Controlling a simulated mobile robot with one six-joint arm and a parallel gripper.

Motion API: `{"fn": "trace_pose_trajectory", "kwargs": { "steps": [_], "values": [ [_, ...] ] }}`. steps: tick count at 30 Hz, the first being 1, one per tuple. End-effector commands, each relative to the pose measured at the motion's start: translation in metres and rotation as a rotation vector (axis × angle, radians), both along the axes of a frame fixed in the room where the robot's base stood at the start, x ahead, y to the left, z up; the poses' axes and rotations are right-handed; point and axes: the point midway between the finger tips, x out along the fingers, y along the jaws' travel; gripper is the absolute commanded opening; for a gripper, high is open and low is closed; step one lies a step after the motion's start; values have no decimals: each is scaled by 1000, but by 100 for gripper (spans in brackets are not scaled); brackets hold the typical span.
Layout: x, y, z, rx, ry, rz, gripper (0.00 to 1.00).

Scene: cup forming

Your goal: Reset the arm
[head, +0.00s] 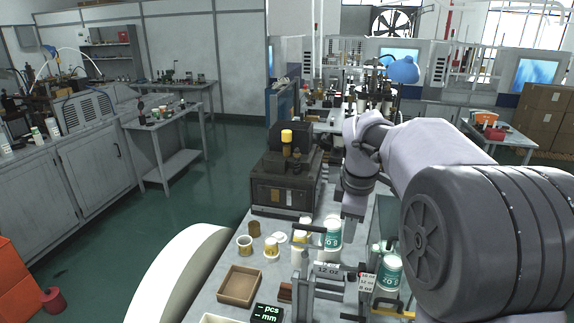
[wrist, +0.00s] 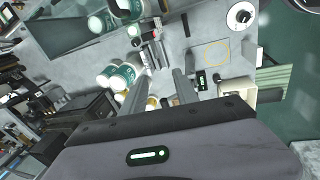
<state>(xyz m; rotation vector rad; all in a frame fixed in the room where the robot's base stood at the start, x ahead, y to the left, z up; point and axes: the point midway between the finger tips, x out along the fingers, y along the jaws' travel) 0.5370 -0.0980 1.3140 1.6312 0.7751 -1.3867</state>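My arm reaches in from the right of the head view and bends down over the workbench (head: 222,312). My gripper (head: 353,215) points down above the bench, behind the size labels. In the wrist view, the two fingers of my gripper (wrist: 161,73) stand apart with a gap between them, and nothing is seen held. White containers with green labels (wrist: 121,76) lie to the left of the fingers in the wrist view. One such container (head: 332,232) stands close to the left of my gripper in the head view.
A dark machine (head: 270,195) stands at the back of the bench. A brown tray (head: 222,298), small cups (head: 245,245) and a display (head: 268,313) are at the front left. Another green-labelled container (head: 391,273) stands at right.

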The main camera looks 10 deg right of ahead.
Motion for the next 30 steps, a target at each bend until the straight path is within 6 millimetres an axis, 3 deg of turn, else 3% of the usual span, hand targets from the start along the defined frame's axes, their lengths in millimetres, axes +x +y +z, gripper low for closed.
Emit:
{"fn": "trace_pose_trajectory", "kwargs": {
  "steps": [2,5,9,13,15,18,30],
  "values": [
    [-34,24,-13,61,-55,-156,36],
    [-102,64,-37,207,-135,-474,36],
    [-197,107,-94,445,-192,-916,36],
    [-253,128,-143,617,-192,-1204,36],
    [-268,134,-158,670,-183,-1294,36],
    [-277,136,-166,704,-177,-1353,36],
    [-278,136,-163,706,-175,-1361,36]
  ]
}}
